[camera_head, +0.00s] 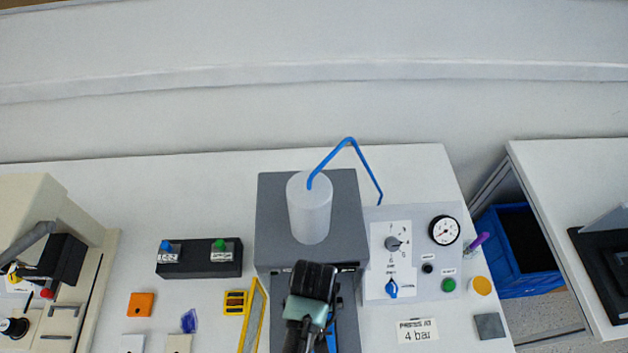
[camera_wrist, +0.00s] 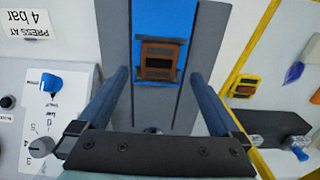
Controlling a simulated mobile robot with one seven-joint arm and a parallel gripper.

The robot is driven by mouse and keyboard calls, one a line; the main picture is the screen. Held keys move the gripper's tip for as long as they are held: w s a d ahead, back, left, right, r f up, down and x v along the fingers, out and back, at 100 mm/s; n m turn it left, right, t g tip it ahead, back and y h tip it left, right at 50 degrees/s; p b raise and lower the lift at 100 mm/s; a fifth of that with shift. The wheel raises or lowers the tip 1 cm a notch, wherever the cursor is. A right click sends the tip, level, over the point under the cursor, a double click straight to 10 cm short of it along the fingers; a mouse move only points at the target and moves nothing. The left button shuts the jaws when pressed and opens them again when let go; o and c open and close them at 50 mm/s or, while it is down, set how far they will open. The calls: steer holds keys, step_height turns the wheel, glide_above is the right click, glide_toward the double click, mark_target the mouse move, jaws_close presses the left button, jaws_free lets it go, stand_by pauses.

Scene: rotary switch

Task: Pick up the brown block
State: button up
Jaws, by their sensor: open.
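The brown block (camera_wrist: 160,60) shows in the wrist view, lying on a blue strip between grey side walls. It has dark recesses in its face. My gripper (camera_wrist: 158,76) is open, with its two blue-grey fingers apart and nothing between them. In the picture the block lies just past the fingertips, about midway between them; how far it is below them I cannot tell. In the head view my gripper's dark wrist part (camera_head: 312,285) stands in front of the grey press, and I cannot make out the block there.
The grey press (camera_head: 265,220) carries a white cylinder (camera_head: 310,215) with a blue hose. A control panel (camera_head: 410,225) with a gauge and knobs stands at right. A yellow frame (camera_head: 252,320) runs along the left side. A black button box (camera_head: 200,258) stands farther left.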

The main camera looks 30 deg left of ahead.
steer(key=shift+f+p, duration=0.35)
steer(key=shift+f, duration=2.2)
steer(key=c, duration=1.4)
steer(key=shift+o, duration=0.2)
steer(key=shift+r, duration=0.2)
